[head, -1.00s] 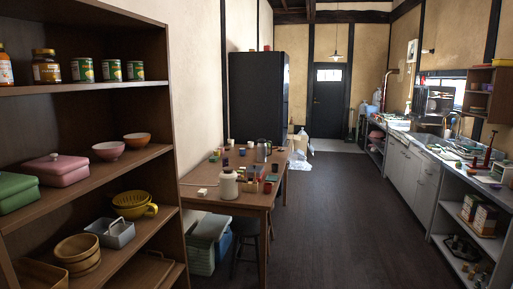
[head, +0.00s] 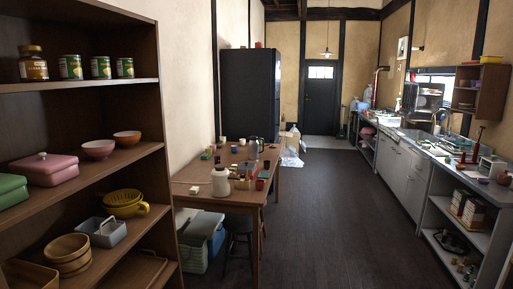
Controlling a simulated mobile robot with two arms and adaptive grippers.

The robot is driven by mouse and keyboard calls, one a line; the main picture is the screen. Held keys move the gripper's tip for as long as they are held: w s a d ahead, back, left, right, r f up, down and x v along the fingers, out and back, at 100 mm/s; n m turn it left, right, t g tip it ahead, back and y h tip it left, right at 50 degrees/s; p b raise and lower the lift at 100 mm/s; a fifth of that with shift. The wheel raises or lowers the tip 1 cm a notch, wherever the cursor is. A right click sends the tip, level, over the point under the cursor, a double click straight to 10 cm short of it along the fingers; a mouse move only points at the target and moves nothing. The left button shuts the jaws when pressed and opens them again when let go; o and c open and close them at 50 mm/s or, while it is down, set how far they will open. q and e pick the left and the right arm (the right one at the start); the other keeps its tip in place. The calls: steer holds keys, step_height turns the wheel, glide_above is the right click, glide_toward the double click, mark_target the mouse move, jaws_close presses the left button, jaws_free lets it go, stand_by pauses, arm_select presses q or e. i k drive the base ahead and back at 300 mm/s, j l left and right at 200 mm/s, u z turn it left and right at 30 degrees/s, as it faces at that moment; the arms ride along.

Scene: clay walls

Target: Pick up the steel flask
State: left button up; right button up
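A steel-grey flask (head: 254,149) with a dark handle stands upright toward the far end of the wooden table (head: 197,201), small in the head view. It looks like the steel flask, but fine detail is too small to tell. A cream jug-like flask (head: 220,182) stands nearer, on the front part of the same table. Neither of my grippers is in view.
Small cups and boxes crowd the table around the flask. An open shelf (head: 142,80) stands close at left. A stool (head: 238,226) and bins (head: 195,240) are under the table. The dark floor (head: 335,215) is clear between table and right counter (head: 404,172).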

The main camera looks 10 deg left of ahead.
mark_target(254, 143)
steer(key=i, duration=4.15)
steer(key=l, duration=0.05)
